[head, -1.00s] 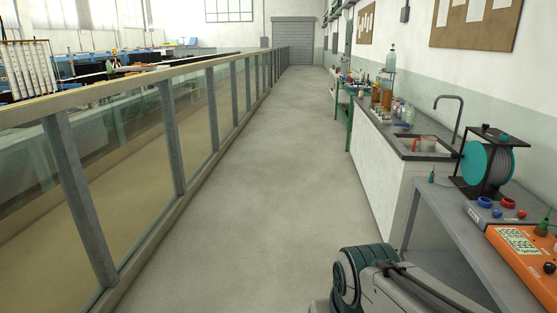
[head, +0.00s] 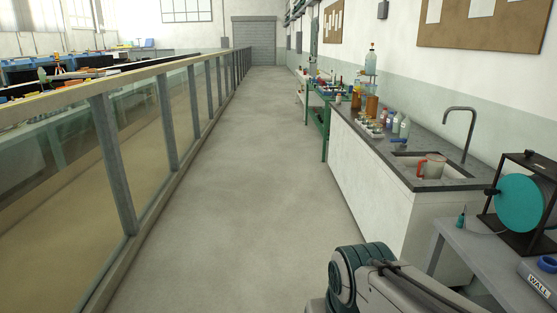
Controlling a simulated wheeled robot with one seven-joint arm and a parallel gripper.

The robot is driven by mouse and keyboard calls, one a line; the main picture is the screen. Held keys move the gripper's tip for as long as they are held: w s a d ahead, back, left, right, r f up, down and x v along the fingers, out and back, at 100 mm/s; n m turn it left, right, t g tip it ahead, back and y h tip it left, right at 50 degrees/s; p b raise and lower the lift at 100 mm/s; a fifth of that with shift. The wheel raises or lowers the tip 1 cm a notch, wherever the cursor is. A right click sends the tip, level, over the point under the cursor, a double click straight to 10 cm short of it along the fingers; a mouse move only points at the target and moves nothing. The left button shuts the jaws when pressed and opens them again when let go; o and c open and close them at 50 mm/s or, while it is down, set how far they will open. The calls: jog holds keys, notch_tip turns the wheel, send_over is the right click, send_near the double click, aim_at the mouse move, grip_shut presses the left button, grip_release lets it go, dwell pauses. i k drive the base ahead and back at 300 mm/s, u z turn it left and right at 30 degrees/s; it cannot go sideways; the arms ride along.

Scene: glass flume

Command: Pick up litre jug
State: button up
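The litre jug (head: 432,167) is in the head view at the right, in or at the sink of the counter. It is a clear jug with a red handle on its left side, and it looks upright. The sink (head: 460,171) is set in the dark counter top under a tall curved tap (head: 465,125). Part of my arm shows at the bottom, right of centre, well apart from the jug. My gripper is outside the view.
A long glass flume (head: 75,145) with a rail runs along the left. The grey floor (head: 225,190) between it and the counter is clear. A grey bench (head: 480,262) with a teal reel (head: 520,206) stands at the near right. Bottles (head: 401,126) stand on the counter beyond the sink.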

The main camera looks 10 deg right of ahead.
aim_at(434, 165)
jog(key=z, duration=0.25)
jog(key=i, duration=1.55)
jog(key=z, duration=0.75)
jog(key=i, duration=2.1)
jog(key=z, duration=0.45)
